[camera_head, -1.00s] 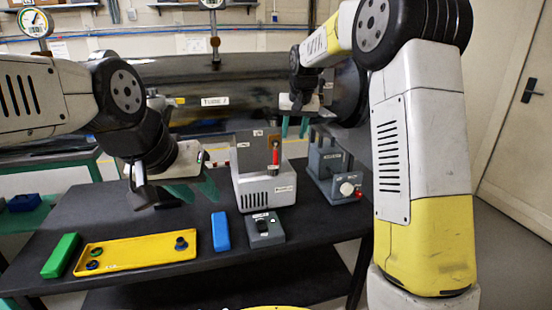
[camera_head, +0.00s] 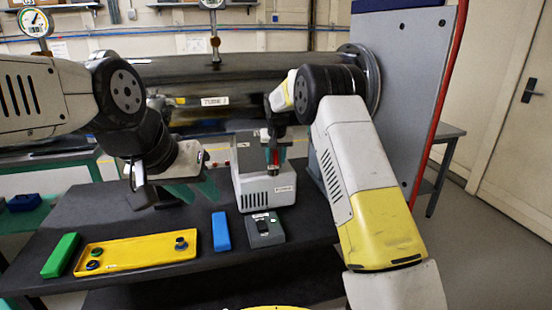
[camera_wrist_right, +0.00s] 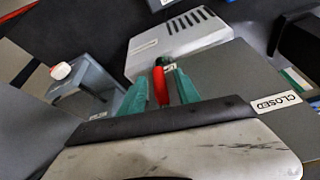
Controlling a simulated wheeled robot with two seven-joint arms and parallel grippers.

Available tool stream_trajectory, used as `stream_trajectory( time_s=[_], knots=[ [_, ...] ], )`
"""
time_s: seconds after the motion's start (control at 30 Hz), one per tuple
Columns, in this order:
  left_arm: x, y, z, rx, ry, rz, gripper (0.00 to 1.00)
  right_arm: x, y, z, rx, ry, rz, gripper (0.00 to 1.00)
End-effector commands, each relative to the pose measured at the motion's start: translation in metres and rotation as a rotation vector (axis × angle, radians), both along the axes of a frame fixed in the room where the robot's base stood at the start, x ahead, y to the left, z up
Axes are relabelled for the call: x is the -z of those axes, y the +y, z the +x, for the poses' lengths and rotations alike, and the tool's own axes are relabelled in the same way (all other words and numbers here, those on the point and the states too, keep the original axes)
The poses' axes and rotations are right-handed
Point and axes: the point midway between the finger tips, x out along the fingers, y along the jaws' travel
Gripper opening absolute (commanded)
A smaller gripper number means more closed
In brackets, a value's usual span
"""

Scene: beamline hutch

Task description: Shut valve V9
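The valve handle, a red lever (camera_head: 274,166), stands against the grey panel of a white vented box (camera_head: 268,192) on the dark table. No V9 label is readable on it. My right gripper (camera_head: 272,158) has come over the top of this box, in front of the panel. In the right wrist view the red lever (camera_wrist_right: 160,86) lies between the two green fingers (camera_wrist_right: 160,92), with small gaps on both sides. A "CLOSED" label (camera_wrist_right: 275,102) is on the panel to the right. My left gripper (camera_head: 194,190) is open and empty, left of the box.
A yellow tray (camera_head: 135,252), green block (camera_head: 61,255), blue block (camera_head: 221,231) and small dark switch box (camera_head: 265,230) lie in front. A large dark tube (camera_head: 240,85) runs behind.

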Motion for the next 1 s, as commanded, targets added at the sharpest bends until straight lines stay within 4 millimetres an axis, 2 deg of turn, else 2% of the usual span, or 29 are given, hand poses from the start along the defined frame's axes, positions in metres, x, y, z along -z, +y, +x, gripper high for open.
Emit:
stream_trajectory(
  time_s=[0.3, 0.5, 1.0],
  knots=[
    [0.0000, 0.0000, 0.0000, 0.000, 0.000, 0.000, 0.36, 0.0027, -0.0001, 0.0011, 0.000, 0.000, 0.000, 0.37],
    [0.0000, 0.0000, 0.0000, 0.000, 0.000, 0.000, 0.36, 0.0026, 0.0000, 0.0010, 0.000, 0.000, 0.000, 0.00],
    [0.0000, 0.0000, 0.0000, 0.000, 0.000, 0.000, 0.36, 0.0026, -0.0001, 0.0009, 0.000, 0.001, 0.000, 0.00]
  ],
)
